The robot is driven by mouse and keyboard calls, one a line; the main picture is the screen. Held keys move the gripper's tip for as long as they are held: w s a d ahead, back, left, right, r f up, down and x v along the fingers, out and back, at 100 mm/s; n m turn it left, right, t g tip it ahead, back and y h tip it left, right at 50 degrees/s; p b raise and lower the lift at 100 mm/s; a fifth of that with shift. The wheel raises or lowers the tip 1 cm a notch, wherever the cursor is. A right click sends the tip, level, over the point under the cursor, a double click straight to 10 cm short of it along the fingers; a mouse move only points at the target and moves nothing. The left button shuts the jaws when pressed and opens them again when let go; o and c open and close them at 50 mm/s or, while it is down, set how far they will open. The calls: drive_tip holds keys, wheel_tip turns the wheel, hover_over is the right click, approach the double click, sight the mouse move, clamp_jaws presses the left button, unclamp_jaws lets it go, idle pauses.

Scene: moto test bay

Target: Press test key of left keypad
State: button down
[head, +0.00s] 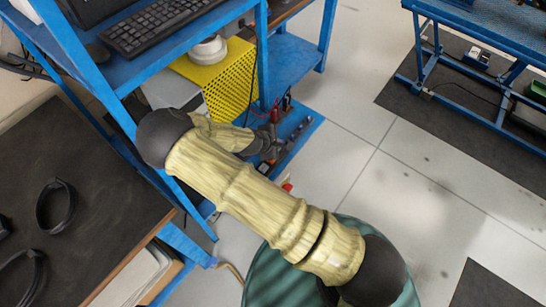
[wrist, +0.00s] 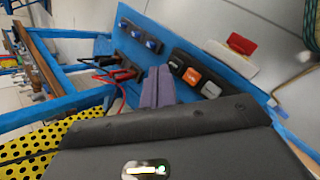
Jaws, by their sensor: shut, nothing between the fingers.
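My gripper (wrist: 158,76) is shut and empty, its two fingers side by side. In the wrist view its tips are beside a dark keypad (wrist: 209,72) with a dark, an orange and a white key, the orange key (wrist: 192,76) in the middle. A second dark keypad (wrist: 150,52) with blue keys lies farther left. I cannot read the key labels or tell whether the tips touch anything. In the head view my gripper (head: 272,146) is low over the blue shelf, and its wrist partly hides the keypads. Blue keys (head: 299,130) show to its right.
Red and black leads with plugs (wrist: 122,74) stand left of my fingers. A yellow perforated box (wrist: 38,142) is close by; it also shows in the head view (head: 228,80). A red and white object (wrist: 238,52) lies beyond the shelf edge. Blue rack posts (head: 262,50) flank the arm.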

drive_tip(key=a+n+t, duration=0.1)
drive_tip(key=w+a+f+n, duration=0.1)
drive_tip(key=a+n, duration=0.1)
drive_tip(key=shift+t, duration=0.4)
drive_tip(key=shift+w+f, duration=0.1)
wheel_tip(320, 180, down, 9)
drive_tip(key=b, duration=0.6)
idle(1.8)
drive_tip(key=shift+f+b, duration=0.25)
drive_tip(key=shift+b, duration=0.2)
